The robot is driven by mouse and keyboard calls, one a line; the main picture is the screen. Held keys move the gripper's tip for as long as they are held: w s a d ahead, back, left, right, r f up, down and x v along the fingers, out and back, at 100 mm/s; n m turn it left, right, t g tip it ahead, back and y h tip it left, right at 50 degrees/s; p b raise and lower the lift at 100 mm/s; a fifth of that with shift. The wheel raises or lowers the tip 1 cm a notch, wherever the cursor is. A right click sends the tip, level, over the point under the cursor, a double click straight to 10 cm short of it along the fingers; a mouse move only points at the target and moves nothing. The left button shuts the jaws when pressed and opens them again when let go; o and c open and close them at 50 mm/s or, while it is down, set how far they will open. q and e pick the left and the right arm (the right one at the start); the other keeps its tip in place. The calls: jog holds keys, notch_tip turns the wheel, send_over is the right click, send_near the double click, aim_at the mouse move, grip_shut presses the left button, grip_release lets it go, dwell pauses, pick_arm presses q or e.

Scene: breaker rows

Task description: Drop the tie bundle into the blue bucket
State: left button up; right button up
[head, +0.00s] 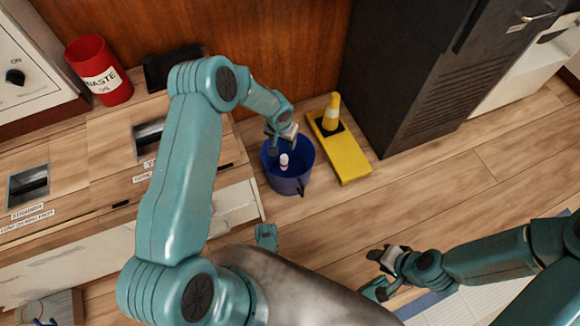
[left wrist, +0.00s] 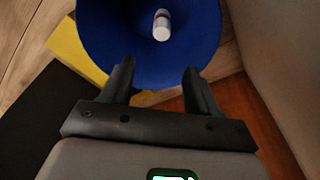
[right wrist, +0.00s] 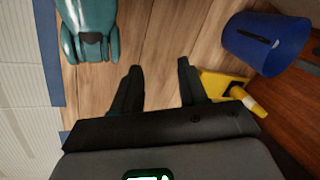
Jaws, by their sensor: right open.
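The blue bucket (head: 287,180) stands on the wooden floor in the middle of the head view; it also fills the top of the left wrist view (left wrist: 110,40). A small white cylinder with a reddish band, perhaps the tie bundle (head: 284,161), shows within the bucket's mouth. It also shows in the left wrist view (left wrist: 161,25), beyond my fingertips and apart from them. I cannot tell whether it rests on the bottom. My left gripper (head: 281,140) is over the bucket's far rim, open, with nothing between its fingers. My right gripper (head: 376,272) is open and empty, low at the right.
A yellow block (head: 348,160) with a yellow-and-white cone (head: 332,114) lies right of the bucket. A dark cabinet (head: 400,80) stands behind it. A red waste bin (head: 98,72) and a wooden counter (head: 90,140) are at left.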

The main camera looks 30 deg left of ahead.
pick_arm(q)
notch_tip(320, 180, up, 16)
jog(key=s+p, duration=0.2)
jog(key=p, duration=0.4)
jog(key=shift+s, duration=0.2)
pick_arm(e)
notch_tip(320, 180, up, 6)
jog(key=s+a, duration=0.1)
jog(key=s, duration=0.1)
jog(key=shift+f+g, duration=0.15)
jog(key=shift+g, duration=0.25)
